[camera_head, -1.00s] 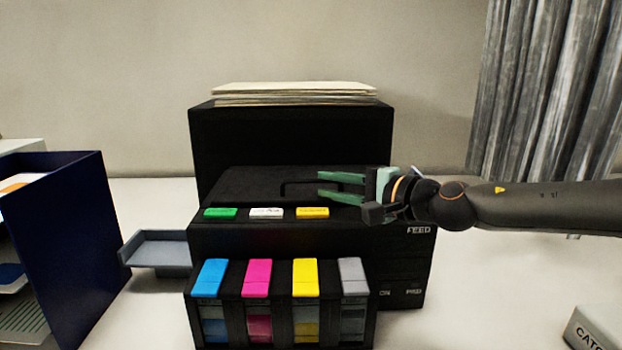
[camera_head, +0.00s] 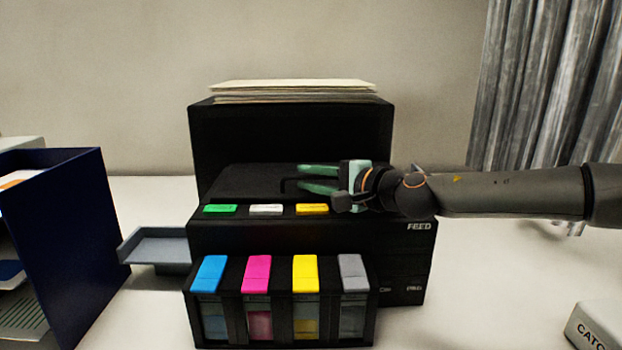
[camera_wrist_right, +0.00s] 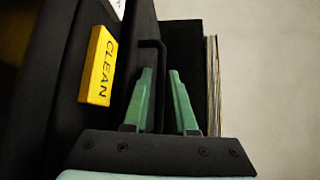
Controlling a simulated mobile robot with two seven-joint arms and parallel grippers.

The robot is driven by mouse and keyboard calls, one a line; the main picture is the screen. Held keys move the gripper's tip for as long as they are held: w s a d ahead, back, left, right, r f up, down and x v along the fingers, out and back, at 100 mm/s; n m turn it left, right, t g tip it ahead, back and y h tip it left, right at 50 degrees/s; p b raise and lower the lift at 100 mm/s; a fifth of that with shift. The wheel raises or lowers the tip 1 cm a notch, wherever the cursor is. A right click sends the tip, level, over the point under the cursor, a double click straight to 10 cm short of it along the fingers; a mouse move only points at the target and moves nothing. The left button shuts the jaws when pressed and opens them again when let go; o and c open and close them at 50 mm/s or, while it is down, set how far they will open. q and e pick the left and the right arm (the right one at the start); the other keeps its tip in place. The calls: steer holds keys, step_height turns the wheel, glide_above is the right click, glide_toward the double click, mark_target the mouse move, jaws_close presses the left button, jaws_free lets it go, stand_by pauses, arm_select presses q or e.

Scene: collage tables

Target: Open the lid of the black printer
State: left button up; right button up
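The black printer (camera_head: 310,240) stands on the white table in the middle of the head view. In the right wrist view the black handle (camera_wrist_right: 150,44) shows just ahead of the right gripper (camera_wrist_right: 162,75), by the left fingertip. I cannot tell whether the fingers touch it. My left gripper is not in view.
Green, white and yellow buttons line the printer's front top edge; the yellow one (camera_wrist_right: 97,65) reads CLEAN. An ink cartridge holder (camera_head: 280,325) stands in front. Paper (camera_head: 295,90) lies on the rear part. A blue organizer (camera_head: 65,240) and grey tray (camera_head: 158,247) stand left.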

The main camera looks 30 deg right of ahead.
jaws_close()
stand_by(1.4)
